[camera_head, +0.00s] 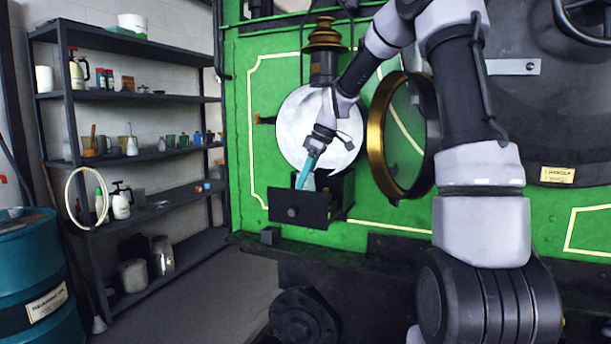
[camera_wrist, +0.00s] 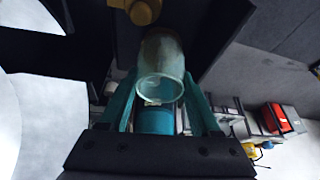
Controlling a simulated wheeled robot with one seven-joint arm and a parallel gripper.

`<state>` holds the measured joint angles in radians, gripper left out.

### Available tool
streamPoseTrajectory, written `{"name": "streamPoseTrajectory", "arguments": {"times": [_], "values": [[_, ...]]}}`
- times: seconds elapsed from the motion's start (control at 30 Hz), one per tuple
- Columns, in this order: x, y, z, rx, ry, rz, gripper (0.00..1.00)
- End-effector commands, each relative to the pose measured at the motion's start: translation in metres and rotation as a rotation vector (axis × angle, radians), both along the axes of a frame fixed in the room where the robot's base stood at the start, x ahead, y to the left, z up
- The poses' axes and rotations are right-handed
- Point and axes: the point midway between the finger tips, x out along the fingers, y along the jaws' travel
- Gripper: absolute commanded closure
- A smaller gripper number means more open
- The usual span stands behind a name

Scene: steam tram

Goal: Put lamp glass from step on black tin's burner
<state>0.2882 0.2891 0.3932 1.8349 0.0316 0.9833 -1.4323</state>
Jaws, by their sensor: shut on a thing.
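My gripper (camera_head: 307,172) is in front of the white round reflector, pointing down, with teal fingers. In the wrist view my gripper (camera_wrist: 158,90) is shut on the clear lamp glass (camera_wrist: 160,84), whose round open rim faces the camera. The lamp glass also shows in the head view as a small pale shape (camera_head: 309,184) below the fingers, just above the black tin (camera_head: 318,211). A brass knob (camera_wrist: 142,12) is by the far end of the glass. The burner is not clearly visible, and I cannot tell whether the glass touches it.
The white reflector (camera_head: 290,122) is behind my gripper. An open brass-rimmed glass door (camera_head: 376,140) stands close on the right. The green tram wall (camera_head: 260,100) is behind. Shelves (camera_head: 130,96) with bottles and jars are at left, with a teal drum (camera_head: 30,265) in front.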

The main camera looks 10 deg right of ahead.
Motion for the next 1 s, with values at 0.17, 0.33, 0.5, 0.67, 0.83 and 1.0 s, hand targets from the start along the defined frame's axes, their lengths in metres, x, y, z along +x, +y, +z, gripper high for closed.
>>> {"name": "streamPoseTrajectory", "arguments": {"times": [0.17,0.33,0.5,0.67,0.83,1.0], "values": [[0.0,0.0,0.0,0.0,0.0,0.0,0.92],[0.0,0.0,0.0,0.0,0.0,0.0,0.01],[0.0,0.0,0.0,0.0,0.0,0.0,0.01],[0.0,-0.002,0.005,0.0,-0.002,-0.001,0.01],[-0.005,-0.011,0.03,0.0,-0.005,-0.002,0.01],[-0.011,-0.023,0.063,-0.001,-0.005,-0.002,0.01]]}}
